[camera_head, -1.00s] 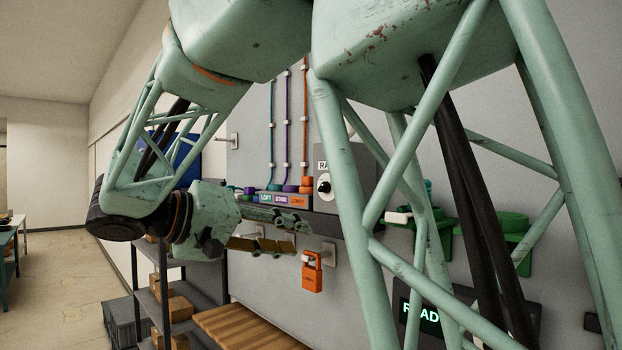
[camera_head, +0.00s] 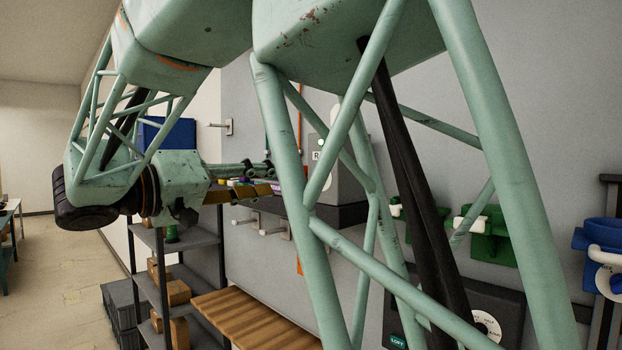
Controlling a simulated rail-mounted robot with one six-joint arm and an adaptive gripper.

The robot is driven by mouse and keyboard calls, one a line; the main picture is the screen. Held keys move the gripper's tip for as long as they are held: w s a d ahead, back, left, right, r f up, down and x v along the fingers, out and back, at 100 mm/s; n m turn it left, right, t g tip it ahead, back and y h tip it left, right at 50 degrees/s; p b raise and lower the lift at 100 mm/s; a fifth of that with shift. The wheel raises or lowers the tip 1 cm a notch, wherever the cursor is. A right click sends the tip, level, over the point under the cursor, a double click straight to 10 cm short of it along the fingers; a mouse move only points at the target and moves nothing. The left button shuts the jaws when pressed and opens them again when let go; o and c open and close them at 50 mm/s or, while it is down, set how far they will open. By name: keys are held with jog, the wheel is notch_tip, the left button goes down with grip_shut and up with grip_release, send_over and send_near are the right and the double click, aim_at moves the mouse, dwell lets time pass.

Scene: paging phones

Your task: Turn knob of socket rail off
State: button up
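The grey box (camera_head: 346,188), whose label begins with "R", is on the wall behind my arm's lattice and has a small green light at its top. Its knob cannot be made out now; my arm's struts cover that part. The dark rail with coloured sockets runs left of the box and is mostly covered by my gripper and arm. My gripper (camera_head: 272,179) points right, toward the box, in front of the rail. Its upper green finger and lower ochre finger are apart, with a gap and nothing visible held between them.
A dark panel at lower right carries a white dial (camera_head: 487,326). Green phone holders (camera_head: 496,240) and a blue phone (camera_head: 600,240) are on the wall at right. A shelf with boxes (camera_head: 178,292) and a wooden bench (camera_head: 250,316) stand below. White wall hooks (camera_head: 272,230) are under the gripper.

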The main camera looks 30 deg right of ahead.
jog(key=x, duration=1.3)
jog(key=shift+d+p, duration=0.25)
jog(key=shift+p, duration=0.05)
dwell(0.3)
jog(key=shift+c, duration=0.9)
jog(key=c, duration=0.7)
